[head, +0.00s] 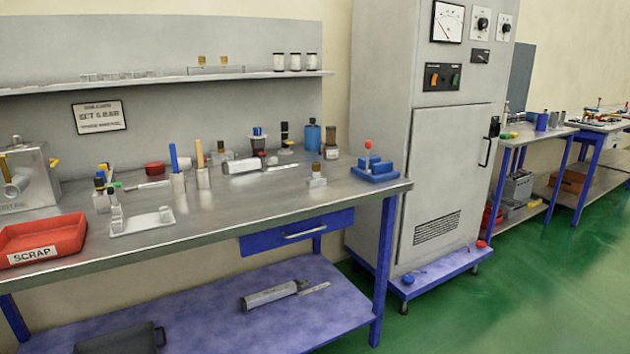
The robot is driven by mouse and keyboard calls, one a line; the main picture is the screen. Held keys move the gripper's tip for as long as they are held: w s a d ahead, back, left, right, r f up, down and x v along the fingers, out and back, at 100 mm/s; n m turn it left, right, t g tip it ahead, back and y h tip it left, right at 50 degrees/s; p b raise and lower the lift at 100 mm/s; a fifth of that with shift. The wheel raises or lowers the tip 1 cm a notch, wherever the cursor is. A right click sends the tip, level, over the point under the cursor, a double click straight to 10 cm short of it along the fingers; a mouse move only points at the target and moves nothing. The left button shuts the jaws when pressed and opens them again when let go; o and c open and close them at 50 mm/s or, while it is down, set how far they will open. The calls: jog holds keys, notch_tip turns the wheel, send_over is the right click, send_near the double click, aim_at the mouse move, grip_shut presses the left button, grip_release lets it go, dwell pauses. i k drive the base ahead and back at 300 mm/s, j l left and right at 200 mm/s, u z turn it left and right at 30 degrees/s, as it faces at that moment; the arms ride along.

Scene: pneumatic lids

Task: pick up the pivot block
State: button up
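I cannot tell for sure which piece is the pivot block. A small metal block with a brass-coloured top (317,176) stands upright near the front right of the steel bench (235,208). A blue stepped block (376,173) with a red-tipped lever (368,146) sits at the bench's right end. A pale metal cylinder with a rod (243,165) lies further back. My gripper is out of view.
A red SCRAP tray (40,254) is at the bench's left, with a pale tray (142,222) beside it. Bottles and tools crowd the back. The front middle is clear. A grey cabinet (447,185) stands right; green floor (530,280) is open.

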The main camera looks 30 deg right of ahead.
aim_at(316, 180)
jog(key=i+l, duration=0.15)
jog(key=l, duration=0.3)
jog(key=i+l+u, duration=0.15)
jog(key=l, duration=0.3)
jog(key=i+l, duration=0.15)
jog(key=l, duration=0.3)
jog(key=i+l+u, duration=0.1)
jog(key=l, duration=0.4)
jog(key=i+l+u, duration=0.1)
jog(key=l, duration=0.35)
jog(key=i+l, duration=0.1)
jog(key=l, duration=0.4)
jog(key=u, duration=0.05)
